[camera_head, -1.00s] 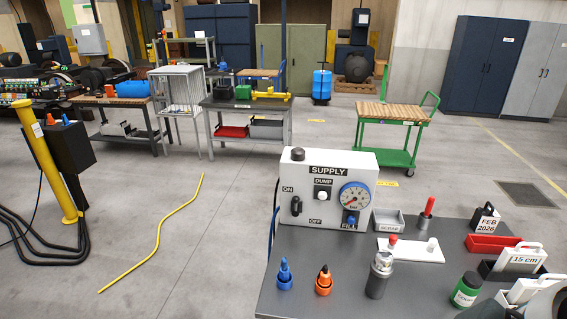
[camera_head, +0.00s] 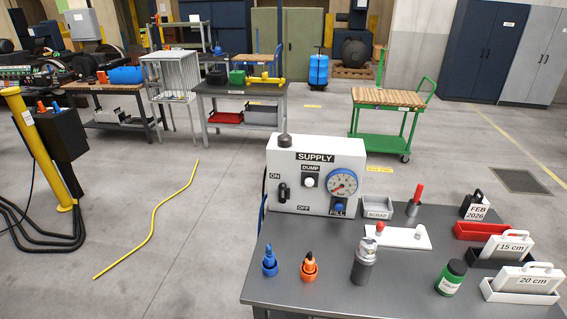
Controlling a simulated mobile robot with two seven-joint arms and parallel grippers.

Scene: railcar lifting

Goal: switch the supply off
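The white SUPPLY box (camera_head: 316,176) stands upright at the back left of the dark table (camera_head: 400,285). Its black supply switch (camera_head: 283,192) is on the left of the front face, between an ON label above and an OFF label lower right. The lever looks upright, but its exact position is too small to tell. A white DUMP button (camera_head: 309,182), a round gauge (camera_head: 342,182) and a blue FILL knob (camera_head: 338,209) are also on the face. Neither of my grippers shows in the head view.
On the table are a blue fitting (camera_head: 269,262), an orange fitting (camera_head: 309,267), a grey metal cylinder (camera_head: 363,262), a green bottle (camera_head: 451,278), a SCRAP tray (camera_head: 377,208) and a red tray (camera_head: 487,231). A yellow line (camera_head: 153,225) lies on the floor to the left.

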